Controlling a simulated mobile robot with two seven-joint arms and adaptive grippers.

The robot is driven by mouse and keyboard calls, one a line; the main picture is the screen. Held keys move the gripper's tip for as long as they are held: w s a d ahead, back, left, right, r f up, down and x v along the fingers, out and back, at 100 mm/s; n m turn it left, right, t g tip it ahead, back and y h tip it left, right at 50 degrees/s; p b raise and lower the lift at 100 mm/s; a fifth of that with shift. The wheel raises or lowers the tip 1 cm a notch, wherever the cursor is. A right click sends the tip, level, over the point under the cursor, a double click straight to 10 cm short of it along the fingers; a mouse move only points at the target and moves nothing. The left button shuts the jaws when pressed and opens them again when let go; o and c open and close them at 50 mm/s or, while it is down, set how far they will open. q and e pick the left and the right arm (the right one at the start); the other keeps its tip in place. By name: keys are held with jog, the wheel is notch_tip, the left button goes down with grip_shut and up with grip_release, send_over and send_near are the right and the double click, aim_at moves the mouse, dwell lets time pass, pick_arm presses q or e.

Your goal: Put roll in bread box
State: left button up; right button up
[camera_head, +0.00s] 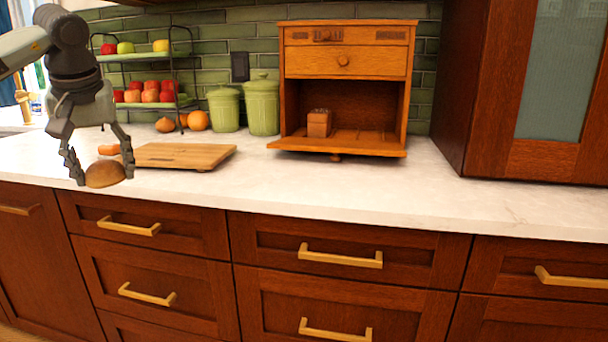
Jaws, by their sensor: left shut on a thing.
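A brown bread roll (105,174) is at the left end of the white counter, near its front edge. My left gripper (104,176) points down with its fingers on both sides of the roll, shut on it. I cannot tell whether the roll is lifted off the counter. The wooden bread box (344,62) stands at the back of the counter, right of the middle. Its lower door is folded down flat toward the front, so the lower compartment is open. A small wooden block-like thing (319,123) stands inside it. My right gripper is not in view.
A cutting board (184,156) lies just right of the roll, with a carrot-like orange piece (109,149) at its left. Two green canisters (262,106) and a tiered fruit rack (150,106) stand behind. The counter (290,185) before the bread box is clear. A dark cabinet (480,90) stands at right.

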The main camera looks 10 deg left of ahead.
pick_arm(q)
jog(key=d+f+m+h, duration=0.1)
jog(key=d+f+m, duration=0.3)
jog(key=d+f, duration=0.95)
jog(key=s+d+f+m+h, duration=0.1)
jog(key=s+d+f+m, duration=0.1)
jog(key=s+d+f, duration=0.5)
jog(key=d+f, duration=0.3)
jog(key=f, duration=0.1)
jog(key=shift+s+f+m+t, duration=0.25)
jog(key=shift+m+t, duration=0.15)
